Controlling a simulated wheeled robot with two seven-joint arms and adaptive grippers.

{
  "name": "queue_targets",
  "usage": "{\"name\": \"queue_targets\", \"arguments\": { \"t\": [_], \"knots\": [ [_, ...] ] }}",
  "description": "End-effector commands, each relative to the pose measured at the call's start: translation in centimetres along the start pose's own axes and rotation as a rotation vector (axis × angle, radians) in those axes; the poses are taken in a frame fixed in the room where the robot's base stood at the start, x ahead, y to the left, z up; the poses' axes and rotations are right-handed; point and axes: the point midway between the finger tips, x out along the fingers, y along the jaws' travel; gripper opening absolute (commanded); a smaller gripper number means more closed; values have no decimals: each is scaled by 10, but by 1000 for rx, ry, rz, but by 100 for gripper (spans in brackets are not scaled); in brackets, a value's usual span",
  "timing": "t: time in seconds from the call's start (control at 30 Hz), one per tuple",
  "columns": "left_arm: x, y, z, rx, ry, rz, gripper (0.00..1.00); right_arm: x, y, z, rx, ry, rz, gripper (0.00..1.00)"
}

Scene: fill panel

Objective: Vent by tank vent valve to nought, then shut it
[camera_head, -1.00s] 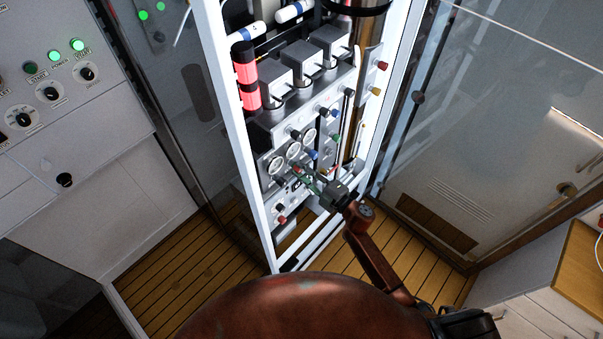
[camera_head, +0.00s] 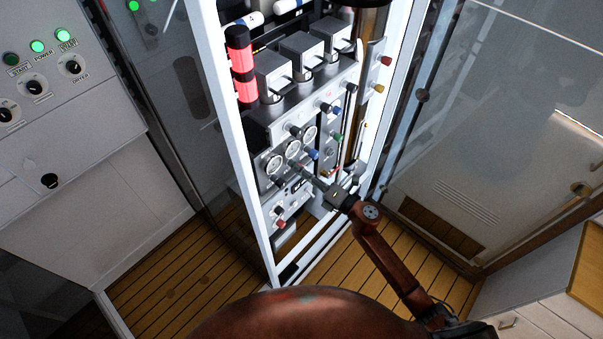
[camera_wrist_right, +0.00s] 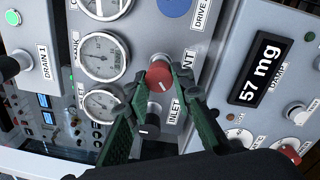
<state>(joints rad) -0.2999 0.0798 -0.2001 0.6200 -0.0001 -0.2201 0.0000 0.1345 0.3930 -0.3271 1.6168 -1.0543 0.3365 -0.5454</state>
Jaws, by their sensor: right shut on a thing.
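The tank vent valve is a red knob (camera_wrist_right: 160,76) with a white mark, beside a label whose visible end reads "NT". My right gripper (camera_wrist_right: 160,84) is shut on this red knob, with a green finger on each side. In the head view my right gripper (camera_head: 304,174) reaches the lower part of the instrument panel and hides the knob. A gauge (camera_wrist_right: 103,57) with a white dial stands left of the knob, near a partly hidden label ending in "NK". Its reading is too small to tell. My left gripper is not in view.
A black knob (camera_wrist_right: 149,130) labelled INLET sits close by, between my fingers. A blue knob (camera_wrist_right: 174,6) and a display (camera_wrist_right: 259,71) reading "57 mg" are near. The white cabinet frame (camera_head: 235,130) and glass door (camera_head: 490,130) flank my arm.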

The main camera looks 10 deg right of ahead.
Motion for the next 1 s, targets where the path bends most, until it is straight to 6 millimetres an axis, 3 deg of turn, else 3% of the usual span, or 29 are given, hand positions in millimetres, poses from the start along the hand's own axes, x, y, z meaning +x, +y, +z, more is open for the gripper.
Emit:
{"name": "queue_targets", "arguments": {
  "t": [0.73, 0.77, 1.0],
  "knots": [
    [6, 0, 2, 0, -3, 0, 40, 0, -1, -1, -90, 7, -2, 0],
    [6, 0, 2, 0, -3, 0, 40, 0, -1, -1, -90, 7, -2, 22],
    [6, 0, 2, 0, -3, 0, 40, 0, -1, -1, -89, 6, -2, 39]
  ]
}}
